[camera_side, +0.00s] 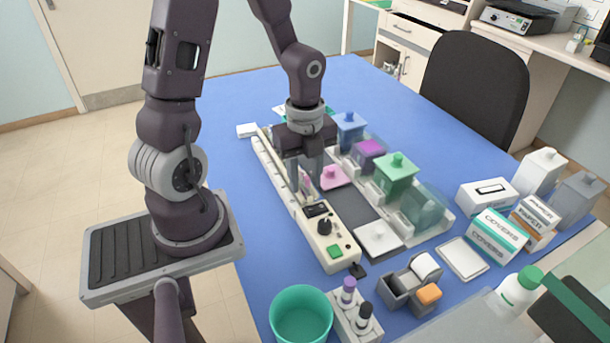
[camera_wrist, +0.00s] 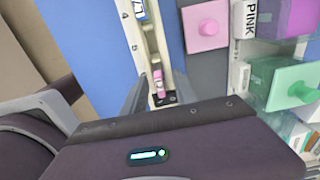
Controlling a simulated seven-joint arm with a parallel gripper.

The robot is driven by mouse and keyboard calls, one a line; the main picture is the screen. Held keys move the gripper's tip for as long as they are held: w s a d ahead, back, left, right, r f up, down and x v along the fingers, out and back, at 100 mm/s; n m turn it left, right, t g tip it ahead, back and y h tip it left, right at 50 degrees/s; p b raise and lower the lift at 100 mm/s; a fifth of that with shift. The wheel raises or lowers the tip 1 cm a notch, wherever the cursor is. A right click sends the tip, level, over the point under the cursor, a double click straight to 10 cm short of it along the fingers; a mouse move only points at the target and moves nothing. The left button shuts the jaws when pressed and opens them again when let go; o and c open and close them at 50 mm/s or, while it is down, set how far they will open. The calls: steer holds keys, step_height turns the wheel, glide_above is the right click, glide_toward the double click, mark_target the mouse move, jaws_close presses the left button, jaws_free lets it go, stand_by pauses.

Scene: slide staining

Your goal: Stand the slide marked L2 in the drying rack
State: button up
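My gripper (camera_side: 303,178) is low over a long cream rail (camera_side: 273,167), pointing down. In the wrist view its two fingers (camera_wrist: 160,84) stand apart, with a gap on each side of a narrow pink-stained slide (camera_wrist: 158,80) in the rail's channel. The slide's mark is not readable, so I cannot tell whether it is L2. A white label with dark blue characters (camera_wrist: 140,9) shows farther along the rail; its text is partly cut off. I cannot tell for certain which thing is the drying rack.
Lidded staining jars in blue (camera_side: 349,131), purple (camera_side: 369,152) and green (camera_side: 395,174) stand close to the right of the rail, with a pink lid (camera_side: 333,177) beside my gripper. A control box (camera_side: 326,232), teal bowl (camera_side: 301,315) and bottle holder (camera_side: 355,318) are nearer the camera.

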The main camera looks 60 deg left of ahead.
step_height(320, 180, up, 6)
steer(key=shift+r, duration=0.55)
steer(key=shift+d+r, duration=0.1)
steer(key=shift+r, duration=0.05)
steer(key=s+d+r+n+t, duration=0.5)
steer(key=s+d+r+n, duration=0.4)
steer(key=n, duration=0.9)
step_height(320, 180, up, 3)
steer(key=shift+d+f+t, duration=0.15)
steer(key=shift+f+t, duration=0.05)
steer(key=shift+t, duration=0.1)
